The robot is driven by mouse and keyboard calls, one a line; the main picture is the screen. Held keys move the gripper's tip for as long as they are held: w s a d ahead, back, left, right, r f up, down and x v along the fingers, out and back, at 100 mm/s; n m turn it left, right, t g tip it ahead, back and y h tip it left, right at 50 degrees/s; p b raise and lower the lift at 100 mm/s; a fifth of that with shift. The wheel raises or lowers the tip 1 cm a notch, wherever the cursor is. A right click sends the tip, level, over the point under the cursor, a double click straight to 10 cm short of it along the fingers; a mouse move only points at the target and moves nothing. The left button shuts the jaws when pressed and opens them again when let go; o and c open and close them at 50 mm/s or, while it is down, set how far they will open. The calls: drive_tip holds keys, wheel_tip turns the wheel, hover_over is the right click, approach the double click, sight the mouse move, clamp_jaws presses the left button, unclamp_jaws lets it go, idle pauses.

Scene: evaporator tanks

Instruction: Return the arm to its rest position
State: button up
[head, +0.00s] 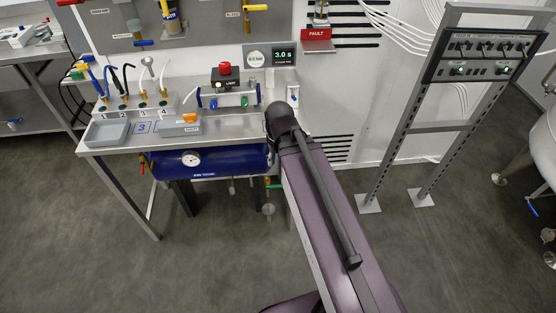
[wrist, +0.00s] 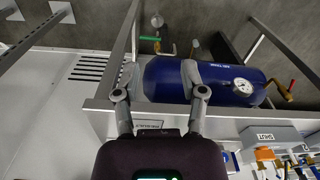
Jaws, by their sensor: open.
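My gripper (wrist: 160,76) shows in the wrist view with its two fingers spread apart and nothing between them. The blue tank with a round gauge (wrist: 222,82) lies behind the fingers in that view; I cannot tell the distance. In the head view my purple arm (head: 325,210) reaches from the bottom edge up toward the right end of the steel workbench (head: 95,142). The gripper itself is hidden there behind the dark end of the arm.
The blue tank (head: 225,163) hangs under the bench. On the bench are a grey tray (head: 107,133), several hose fittings and a red button box (head: 225,77). A metal rack (head: 402,125) stands to the right. Open floor (head: 465,245) lies at the lower right.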

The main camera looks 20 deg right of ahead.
drive_tip(key=shift+s+a, duration=0.3)
drive_tip(key=shift+s, duration=0.35)
